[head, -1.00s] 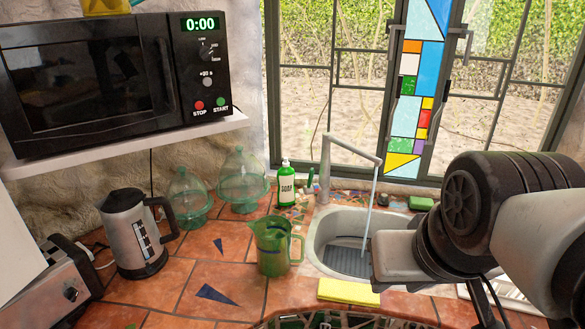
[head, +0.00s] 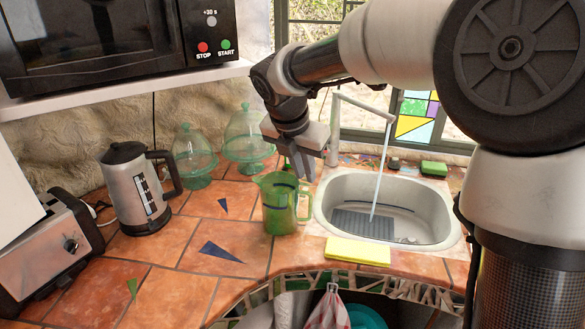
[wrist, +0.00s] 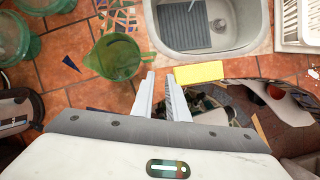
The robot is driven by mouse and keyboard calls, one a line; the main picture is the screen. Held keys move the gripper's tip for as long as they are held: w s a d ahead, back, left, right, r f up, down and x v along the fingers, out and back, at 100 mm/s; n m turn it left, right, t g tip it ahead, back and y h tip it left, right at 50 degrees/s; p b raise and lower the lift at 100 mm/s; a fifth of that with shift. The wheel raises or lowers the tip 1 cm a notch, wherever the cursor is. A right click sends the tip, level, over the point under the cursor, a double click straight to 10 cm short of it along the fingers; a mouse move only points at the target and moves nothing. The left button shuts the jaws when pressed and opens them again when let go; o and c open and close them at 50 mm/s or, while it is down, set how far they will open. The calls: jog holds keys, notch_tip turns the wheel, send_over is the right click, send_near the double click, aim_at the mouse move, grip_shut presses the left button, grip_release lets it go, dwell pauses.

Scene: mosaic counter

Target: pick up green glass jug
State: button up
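The green glass jug (head: 279,205) stands upright on the terracotta-tiled counter, just left of the sink, with its handle on the right. In the wrist view the jug (wrist: 115,56) is seen from above, up and left of the fingertips, with its handle towards them. My gripper (head: 310,168) hangs above and behind the jug in the head view, pointing down. Its two fingers (wrist: 160,77) are apart with nothing between them, and they do not touch the jug.
The sink (head: 420,222) with running tap lies right of the jug. A yellow cloth (head: 357,251) lies in front. Two glass domes (head: 194,158) stand behind left, and a kettle (head: 135,195) and toaster (head: 50,255) further left. The microwave (head: 110,40) sits on a shelf above.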

aim_at(286, 205)
jog(key=shift+n, duration=0.5)
jog(key=shift+a+b+x, duration=0.25)
jog(key=shift+b+x, duration=0.25)
jog(key=shift+x, duration=2.5)
jog(key=shift+a+b+x, duration=0.25)
jog(key=shift+b+x, duration=0.25)
jog(key=shift+x, duration=2.5)
jog(key=shift+a+b+x, duration=0.3)
jog(key=shift+b+x, duration=0.2)
jog(key=shift+x, duration=2.5)
jog(key=shift+f, duration=0.1)
grip_shut()
